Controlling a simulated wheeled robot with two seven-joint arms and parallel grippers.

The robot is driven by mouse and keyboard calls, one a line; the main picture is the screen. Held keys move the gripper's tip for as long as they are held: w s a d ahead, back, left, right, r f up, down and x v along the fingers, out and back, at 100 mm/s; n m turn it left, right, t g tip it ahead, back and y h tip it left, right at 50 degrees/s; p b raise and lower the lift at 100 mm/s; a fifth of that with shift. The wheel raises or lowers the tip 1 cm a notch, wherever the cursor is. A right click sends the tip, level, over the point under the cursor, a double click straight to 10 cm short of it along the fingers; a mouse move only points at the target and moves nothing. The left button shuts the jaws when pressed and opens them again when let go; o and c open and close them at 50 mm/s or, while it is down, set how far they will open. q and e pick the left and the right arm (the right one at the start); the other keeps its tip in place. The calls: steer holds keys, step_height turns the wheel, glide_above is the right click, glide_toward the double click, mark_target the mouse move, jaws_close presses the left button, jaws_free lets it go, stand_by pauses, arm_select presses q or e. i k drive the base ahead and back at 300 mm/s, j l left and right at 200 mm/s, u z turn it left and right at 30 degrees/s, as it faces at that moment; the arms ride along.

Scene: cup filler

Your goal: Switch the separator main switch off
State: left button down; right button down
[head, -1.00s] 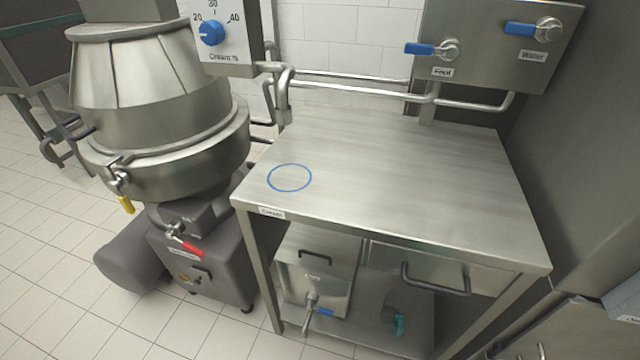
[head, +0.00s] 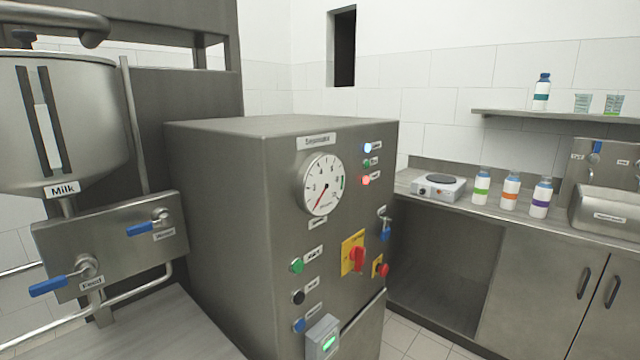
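The separator control cabinet (head: 215,215) stands in the middle of the head view, its front panel facing right. The main switch looks like a red rotary handle (head: 356,258) on a yellow plate (head: 346,244); its small lettering is not readable and the handle looks roughly upright. A smaller red knob on yellow (head: 381,269) sits to its right. Blue (head: 367,147) and red (head: 366,180) lamps look lit. Neither gripper shows.
Green (head: 296,265), black (head: 298,297) and blue (head: 298,325) buttons line the panel, above a grey box with a green display (head: 323,340). The milk tank (head: 85,120) and valve panel (head: 120,245) are left. A counter with bottles (head: 511,190) is right.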

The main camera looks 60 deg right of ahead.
mark_target(357, 253)
steer(key=z, duration=1.95)
